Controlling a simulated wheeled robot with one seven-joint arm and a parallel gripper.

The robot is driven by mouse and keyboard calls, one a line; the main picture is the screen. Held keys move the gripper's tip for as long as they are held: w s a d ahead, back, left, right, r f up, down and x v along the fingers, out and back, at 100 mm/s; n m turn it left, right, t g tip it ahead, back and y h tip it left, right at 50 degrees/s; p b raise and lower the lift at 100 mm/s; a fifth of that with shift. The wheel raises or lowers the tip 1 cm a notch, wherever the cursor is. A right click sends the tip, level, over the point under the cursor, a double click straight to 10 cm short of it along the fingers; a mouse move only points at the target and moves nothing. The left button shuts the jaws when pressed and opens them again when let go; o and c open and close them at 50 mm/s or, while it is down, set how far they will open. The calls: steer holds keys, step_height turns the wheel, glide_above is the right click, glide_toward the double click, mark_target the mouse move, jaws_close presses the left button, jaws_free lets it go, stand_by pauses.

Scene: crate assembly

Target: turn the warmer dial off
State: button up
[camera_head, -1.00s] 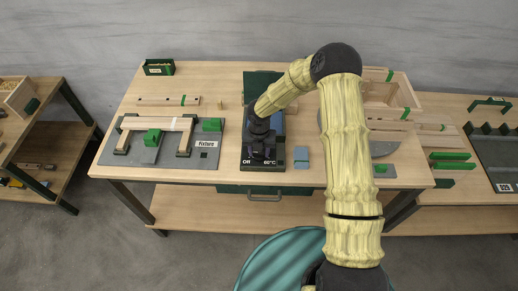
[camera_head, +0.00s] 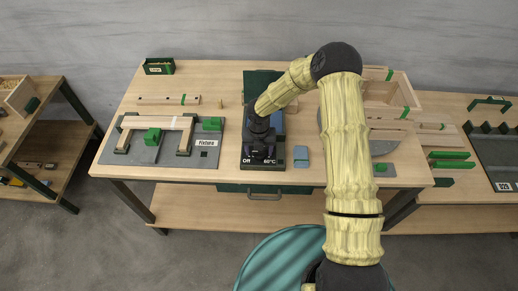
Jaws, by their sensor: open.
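The warmer (camera_head: 250,163) is a dark box on the middle of the workbench, with a dark green raised lid (camera_head: 260,80) behind it. Its front panel carries the labels "Off" at the left and "60°C" at the right. My gripper (camera_head: 262,154) is over this front panel, pointing down, just above or at the dial's place. The dial is hidden behind my gripper, so its setting cannot be read. I cannot tell whether my gripper touches the dial. My gripper is open.
A grey fixture board (camera_head: 205,161) with a wooden frame and green blocks lies left of the warmer. A blue-grey block (camera_head: 301,157) lies close on its right. A wooden crate (camera_head: 408,92) stands at the right, partly behind my arm. A green bin (camera_head: 159,66) stands back left.

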mark_target(261, 154)
step_height(261, 154, up, 18)
steer(key=b, duration=0.3)
steer(key=shift+f, duration=0.25)
stand_by(0.4)
steer(key=s+d+r+m+t, duration=0.1)
steer(key=s+d+m, duration=0.6)
steer(key=m, duration=1.1)
steer(key=s+d+r+m+t, duration=0.1)
steer(key=s+d+r+m, duration=0.2)
steer(key=s+d+m, duration=0.5)
steer(key=s+m, duration=0.4)
steer(key=m, duration=0.5)
steer(key=shift+d+r+m+t, duration=0.2)
steer(key=shift+r+m+t, duration=0.1)
steer(key=shift+m, duration=0.1)
